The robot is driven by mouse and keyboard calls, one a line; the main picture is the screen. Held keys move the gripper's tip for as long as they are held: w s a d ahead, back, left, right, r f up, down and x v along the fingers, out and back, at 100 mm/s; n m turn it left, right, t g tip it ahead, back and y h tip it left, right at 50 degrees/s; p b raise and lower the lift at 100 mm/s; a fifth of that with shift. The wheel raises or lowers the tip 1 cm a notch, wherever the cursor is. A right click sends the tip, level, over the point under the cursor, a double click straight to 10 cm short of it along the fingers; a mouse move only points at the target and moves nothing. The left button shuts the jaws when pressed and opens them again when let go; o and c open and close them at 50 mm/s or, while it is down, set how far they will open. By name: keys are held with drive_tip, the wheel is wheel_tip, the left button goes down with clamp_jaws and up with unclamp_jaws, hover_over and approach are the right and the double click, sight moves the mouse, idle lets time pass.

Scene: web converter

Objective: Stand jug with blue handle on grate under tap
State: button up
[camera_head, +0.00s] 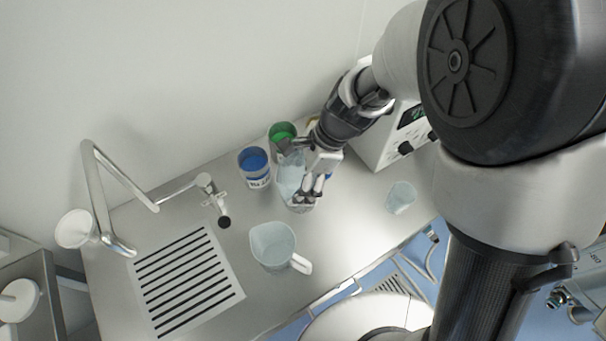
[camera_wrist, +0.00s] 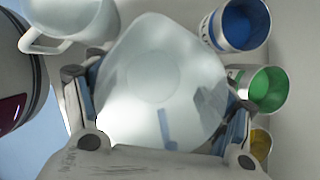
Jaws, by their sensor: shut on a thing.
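A clear jug (camera_head: 291,172) is held in my gripper (camera_head: 308,188), at the back middle of the steel counter. In the wrist view the jug (camera_wrist: 160,75) fills the space between my two fingers (camera_wrist: 160,135). A blue strip shows through its wall; whether this is the handle I cannot tell, and a handle is not clearly visible. I cannot tell whether its base touches the counter. The slotted grate (camera_head: 188,280) lies at the front left, empty. The tap (camera_head: 222,221), with a dark nozzle, stands at the grate's back right corner.
A second clear jug with a white handle (camera_head: 273,246) stands between the held jug and the grate. Blue (camera_head: 254,166) and green (camera_head: 282,133) cans stand behind. A small clear beaker (camera_head: 400,197) is at right, near a white instrument (camera_head: 392,150). A bent pipe (camera_head: 100,195) rises at left.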

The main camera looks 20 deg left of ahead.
drive_tip(key=shift+f+b, duration=1.05)
drive_tip(key=shift+f, duration=2.5)
drive_tip(key=shift+f, duration=0.1)
drive_tip(key=o, duration=1.1)
drive_tip(key=shift+w+r, duration=0.1)
drive_tip(key=shift+r, duration=0.25)
drive_tip(key=p+v, duration=0.3)
drive_tip(key=v, duration=0.8)
drive_tip(key=shift+d+r+p, duration=0.2)
drive_tip(key=shift+r+p, duration=0.05)
drive_tip(key=shift+p, duration=0.1)
